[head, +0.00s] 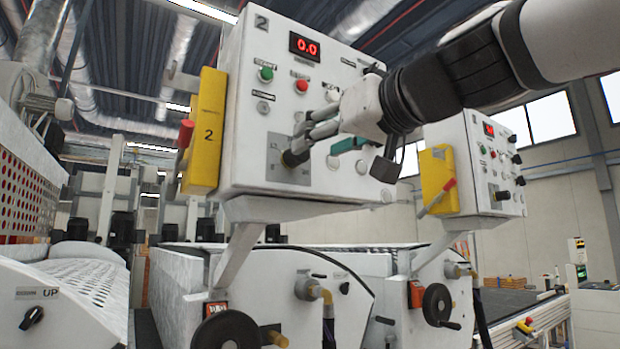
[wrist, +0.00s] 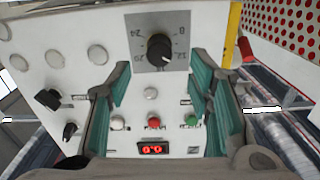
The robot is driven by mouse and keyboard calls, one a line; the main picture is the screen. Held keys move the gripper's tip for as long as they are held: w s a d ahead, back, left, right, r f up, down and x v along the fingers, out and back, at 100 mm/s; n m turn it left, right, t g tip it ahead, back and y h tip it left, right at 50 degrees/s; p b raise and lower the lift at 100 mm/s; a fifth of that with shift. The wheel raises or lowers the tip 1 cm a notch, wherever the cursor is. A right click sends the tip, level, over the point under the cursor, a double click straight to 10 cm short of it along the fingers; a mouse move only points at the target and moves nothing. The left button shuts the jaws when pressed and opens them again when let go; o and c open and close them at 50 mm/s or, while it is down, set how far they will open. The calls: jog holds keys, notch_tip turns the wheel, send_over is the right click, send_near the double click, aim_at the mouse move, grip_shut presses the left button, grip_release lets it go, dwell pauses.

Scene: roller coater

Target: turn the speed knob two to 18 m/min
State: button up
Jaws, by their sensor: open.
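The speed knob (wrist: 160,48) is a black round knob on a grey dial plate (wrist: 148,20) on panel two; the plate's numbers appear upside down in the wrist view. I cannot read its pointer's setting for certain. In the head view the knob (head: 292,159) shows low on the panel, close to my fingertips. My gripper (wrist: 160,68) is open, with a teal-padded finger on each side of the knob's line. No contact with the knob shows. In the head view my gripper (head: 318,139) partly covers the dial. The red display (head: 304,45) reads 0.0.
Panel two (head: 240,110) also has a green button (head: 266,74), a red button (head: 302,86) and several plain round caps. A yellow box (head: 204,132) with a red handle (head: 185,133) is on its left side. A second similar panel (head: 480,160) stands at right.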

aim_at(301, 163)
jog(key=p+x, duration=0.1)
jog(key=x, duration=0.5)
jog(key=shift+w+a, duration=0.2)
jog(key=shift+w, duration=0.15)
grip_shut()
